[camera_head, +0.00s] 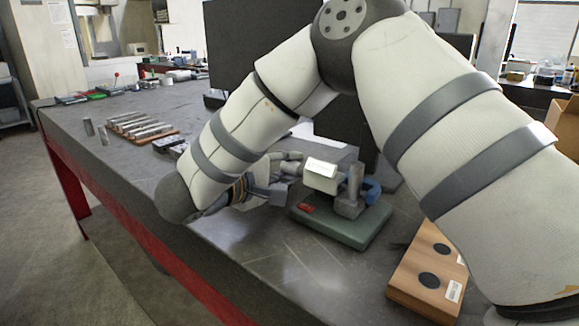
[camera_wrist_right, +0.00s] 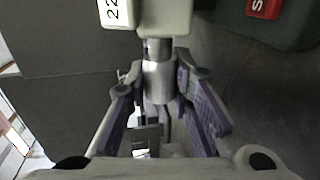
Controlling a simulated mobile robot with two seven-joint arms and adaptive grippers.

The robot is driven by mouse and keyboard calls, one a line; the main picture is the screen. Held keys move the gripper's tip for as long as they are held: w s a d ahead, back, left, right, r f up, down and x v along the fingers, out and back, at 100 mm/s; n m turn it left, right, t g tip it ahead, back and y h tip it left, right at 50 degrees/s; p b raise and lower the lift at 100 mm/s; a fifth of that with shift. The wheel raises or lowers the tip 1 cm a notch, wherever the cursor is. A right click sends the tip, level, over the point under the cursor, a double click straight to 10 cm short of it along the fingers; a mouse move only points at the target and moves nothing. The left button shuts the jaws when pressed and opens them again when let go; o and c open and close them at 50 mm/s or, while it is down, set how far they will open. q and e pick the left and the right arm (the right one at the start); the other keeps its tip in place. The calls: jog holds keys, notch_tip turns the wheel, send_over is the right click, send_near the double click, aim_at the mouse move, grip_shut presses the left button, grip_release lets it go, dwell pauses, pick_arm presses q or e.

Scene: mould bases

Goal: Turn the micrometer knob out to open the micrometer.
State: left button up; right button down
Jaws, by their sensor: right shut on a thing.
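The micrometer's pale readout body (camera_head: 321,175) stands above a green base (camera_head: 335,232) near the middle of the table. A grey metal post (camera_head: 354,185) and a blue part (camera_head: 372,190) show at its right. In the wrist view the body (camera_wrist_right: 165,18) shows part of its number display at the top, and its metal knob (camera_wrist_right: 158,82) points down toward the palm. My right gripper (camera_head: 281,175) reaches in from the left of the micrometer. Its fingers (camera_wrist_right: 160,90) are shut on the knob, one on each side. The left gripper is not in view.
A wooden block (camera_head: 412,292) with two dark round spots lies at the right front. Metal bars on a wooden tray (camera_head: 170,132) and small cylinders (camera_head: 104,135) stand at the left. A dark monitor (camera_head: 235,50) is behind. The table's front is bare.

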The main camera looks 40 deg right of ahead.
jog(key=shift+g+y, duration=0.8)
jog(key=shift+y, duration=2.1)
jog(key=c, duration=1.4)
grip_release()
jog(key=shift+a+r, duration=0.1)
jog(key=v, duration=1.2)
